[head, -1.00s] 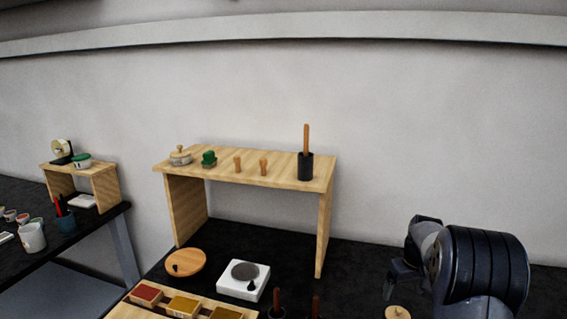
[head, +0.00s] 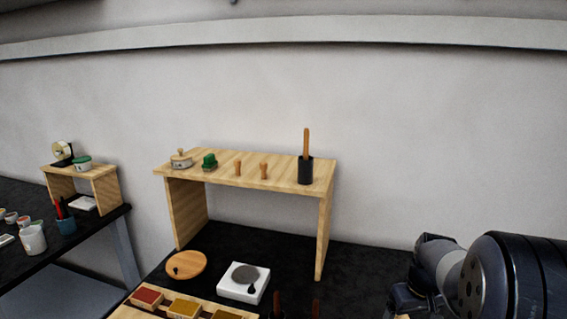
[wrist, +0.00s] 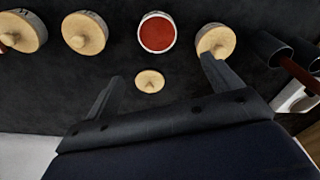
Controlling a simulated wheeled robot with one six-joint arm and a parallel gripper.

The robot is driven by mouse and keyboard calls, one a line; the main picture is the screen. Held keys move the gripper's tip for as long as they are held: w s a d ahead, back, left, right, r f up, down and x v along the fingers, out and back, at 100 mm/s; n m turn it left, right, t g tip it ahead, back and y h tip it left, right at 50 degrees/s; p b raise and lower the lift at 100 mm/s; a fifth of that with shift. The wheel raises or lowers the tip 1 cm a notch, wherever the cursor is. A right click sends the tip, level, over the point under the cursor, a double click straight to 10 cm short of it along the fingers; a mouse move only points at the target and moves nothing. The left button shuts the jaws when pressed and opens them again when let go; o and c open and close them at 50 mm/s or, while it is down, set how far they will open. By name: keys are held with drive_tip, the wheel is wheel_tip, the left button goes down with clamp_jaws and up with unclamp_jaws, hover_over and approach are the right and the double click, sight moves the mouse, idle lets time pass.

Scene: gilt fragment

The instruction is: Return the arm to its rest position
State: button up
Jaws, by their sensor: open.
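In the wrist view my gripper (wrist: 161,68) is open, its two dark fingers spread wide with nothing between the tips. A small round wooden lid with a knob (wrist: 150,81) lies on the black table, seen between the fingers. The right fingertip overlaps a wooden-lidded jar (wrist: 214,40) in the picture; I cannot tell if they touch. In the head view my arm is at the lower right, and its gripper end is not clear there.
An open pot of red powder (wrist: 157,33) and more lidded jars (wrist: 85,33) stand in a row. Dark cups with sticks (wrist: 272,48) are at right. A wooden shelf (head: 240,172) stands left of my arm, with a white scale (head: 230,287) and a wooden disc (head: 187,265) before it.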

wheel_tip(320, 180, down, 10)
drive_tip(key=shift+w+f+p, duration=0.1)
drive_tip(key=shift+p, duration=0.45)
drive_tip(key=r+b, duration=0.1)
drive_tip(key=r, duration=0.2)
drive_tip(key=shift+s+r, duration=0.2)
drive_tip(key=shift+d+r, duration=0.1)
drive_tip(key=shift+r, duration=0.35)
